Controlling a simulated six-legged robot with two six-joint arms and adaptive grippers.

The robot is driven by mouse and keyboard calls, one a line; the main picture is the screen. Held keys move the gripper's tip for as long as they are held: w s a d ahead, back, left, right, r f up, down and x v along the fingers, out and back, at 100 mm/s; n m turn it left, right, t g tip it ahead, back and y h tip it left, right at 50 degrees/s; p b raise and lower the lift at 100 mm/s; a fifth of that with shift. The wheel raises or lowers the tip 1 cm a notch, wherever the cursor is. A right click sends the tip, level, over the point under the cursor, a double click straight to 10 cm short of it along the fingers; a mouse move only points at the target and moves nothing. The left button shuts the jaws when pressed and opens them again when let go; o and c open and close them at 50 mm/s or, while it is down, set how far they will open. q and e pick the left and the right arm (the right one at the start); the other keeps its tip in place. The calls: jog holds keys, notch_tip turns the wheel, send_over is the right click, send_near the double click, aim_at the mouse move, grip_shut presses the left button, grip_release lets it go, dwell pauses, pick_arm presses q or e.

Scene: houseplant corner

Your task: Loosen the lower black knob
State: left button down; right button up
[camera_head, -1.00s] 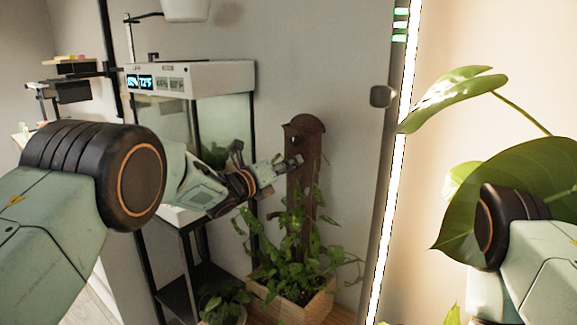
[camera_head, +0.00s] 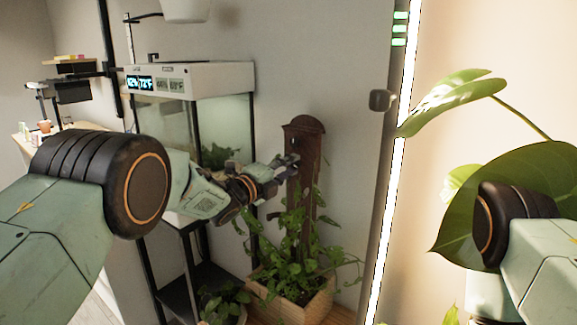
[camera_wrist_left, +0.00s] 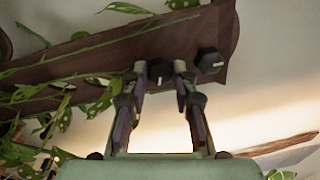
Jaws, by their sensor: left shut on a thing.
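A dark brown wooden post (camera_head: 304,190) with a rounded top stands in a planter by the wall. In the left wrist view the post (camera_wrist_left: 110,52) runs slantwise and carries two black knobs with white marks. The lower black knob (camera_wrist_left: 159,71) sits between the fingertips of my left gripper (camera_wrist_left: 160,72), which is shut on it. The upper black knob (camera_wrist_left: 210,61) is just to the right, nearer the post's rounded end, and free. In the head view my left gripper (camera_head: 288,163) reaches the post from the left and hides the lower knob. My right gripper is out of view.
A wooden planter (camera_head: 306,303) with leafy vines surrounds the post's foot. A glass tank with a white top (camera_head: 190,80) stands on a black stand to the left. A bright light strip (camera_head: 389,200) and large leaves (camera_head: 520,190) are at right.

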pick_arm(q)
jog(key=n+p, duration=0.1)
jog(key=n, duration=0.5)
jog(key=n+p, duration=0.1)
jog(key=n, duration=0.2)
jog(key=n+p, duration=0.1)
jog(key=n, duration=0.1)
jog(key=shift+d+n+t+y, duration=0.1)
jog(key=shift+n+t+y, duration=0.3)
jog(key=n+p, duration=0.2)
jog(key=n, duration=0.3)
jog(key=shift+s+n, duration=0.1)
jog(key=shift+n, duration=0.3)
jog(key=n+y+p, duration=0.1)
jog(key=n, duration=0.4)
jog(key=shift+d+f+n+p, duration=0.1)
jog(key=shift+n+p, duration=0.2)
jog(key=shift+p, duration=0.05)
jog(key=c, duration=1.1)
grip_release()
jog(key=shift+o, duration=0.2)
